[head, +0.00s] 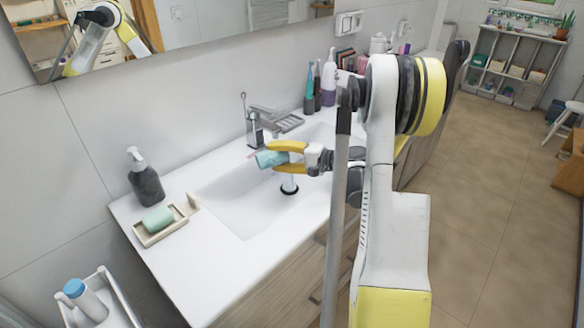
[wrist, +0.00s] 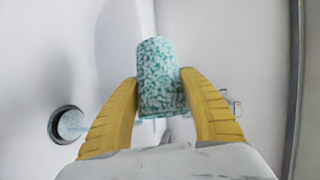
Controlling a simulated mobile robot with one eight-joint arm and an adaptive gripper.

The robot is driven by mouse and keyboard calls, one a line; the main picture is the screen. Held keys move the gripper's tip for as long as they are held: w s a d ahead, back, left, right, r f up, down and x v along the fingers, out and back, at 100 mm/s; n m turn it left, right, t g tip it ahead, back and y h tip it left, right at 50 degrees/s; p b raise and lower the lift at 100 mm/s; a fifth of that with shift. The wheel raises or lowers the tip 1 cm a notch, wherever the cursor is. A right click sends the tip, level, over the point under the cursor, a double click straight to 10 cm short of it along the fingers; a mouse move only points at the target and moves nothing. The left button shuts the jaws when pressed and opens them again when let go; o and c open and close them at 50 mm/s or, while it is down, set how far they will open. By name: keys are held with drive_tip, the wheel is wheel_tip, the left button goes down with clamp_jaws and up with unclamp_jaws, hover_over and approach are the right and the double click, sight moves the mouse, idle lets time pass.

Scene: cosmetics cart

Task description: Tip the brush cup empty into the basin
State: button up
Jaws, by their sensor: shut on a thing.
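My gripper (head: 273,159) is shut on the brush cup (head: 268,158), one yellow finger on each side. The cup is teal and white speckled and is held over the white basin (head: 235,208), apart from its floor. In the head view it lies nearly on its side, one end toward the left. A small pinkish tip (head: 252,155) shows at that end; I cannot tell what it is. In the wrist view the cup (wrist: 158,75) sits between the fingers; its inside is hidden. The drain (head: 289,190) is below, with a pale teal-white shape above it that is unclear.
The faucet (head: 256,128) stands behind the basin, close to the cup. A dark soap pump (head: 145,178) and a soap dish (head: 160,226) with green soap are on the left counter. Several bottles (head: 329,80) stand at the back right. A white caddy (head: 104,290) is at lower left.

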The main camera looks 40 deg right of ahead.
drive_tip(key=shift+d+r+m+t+y+b, duration=0.2)
drive_tip(key=shift+m+t+y+b, duration=0.25)
drive_tip(key=shift+b, duration=0.75)
drive_tip(key=shift+s+d+r+m+t+b, duration=0.15)
drive_tip(key=shift+m+t+b, duration=0.15)
drive_tip(key=shift+b, duration=0.2)
